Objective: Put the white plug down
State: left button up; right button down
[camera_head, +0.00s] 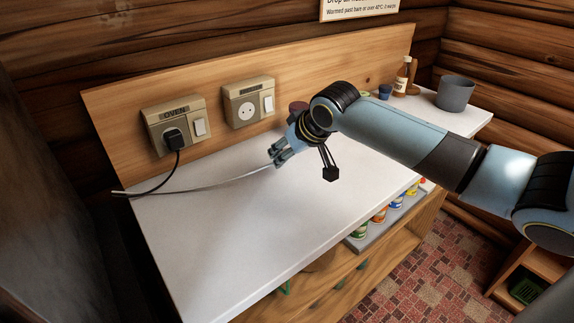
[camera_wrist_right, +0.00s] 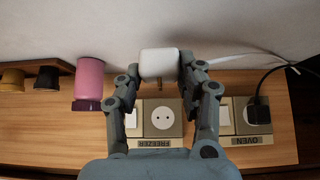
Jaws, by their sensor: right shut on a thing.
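My right gripper (camera_head: 281,154) is over the white counter, in front of the wall sockets. In the right wrist view, my right gripper (camera_wrist_right: 160,68) is shut on the white plug (camera_wrist_right: 158,62), with a finger on each side of it. In the head view the gripper hides most of the plug. A pale cable (camera_head: 222,185) runs from the gripper leftward to the counter's left edge. The freezer socket (camera_wrist_right: 162,117) is empty; it also shows in the head view (camera_head: 246,110). My left gripper is not in view.
The oven socket (camera_head: 174,126) holds a black plug (camera_head: 174,141) with a black cord. The white counter (camera_head: 220,240) is clear in front. A pink cylinder (camera_wrist_right: 89,80) stands near the gripper. A grey pot (camera_head: 455,95) and a bottle (camera_head: 402,78) stand at the back right.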

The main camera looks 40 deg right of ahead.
aim_at(290, 164)
notch_tip(290, 164, down, 4)
jog(key=shift+r, duration=0.2)
jog(key=shift+f, duration=0.15)
jog(key=shift+f, duration=0.5)
jog(key=c, duration=0.8)
grip_release()
jog(key=shift+r, duration=0.1)
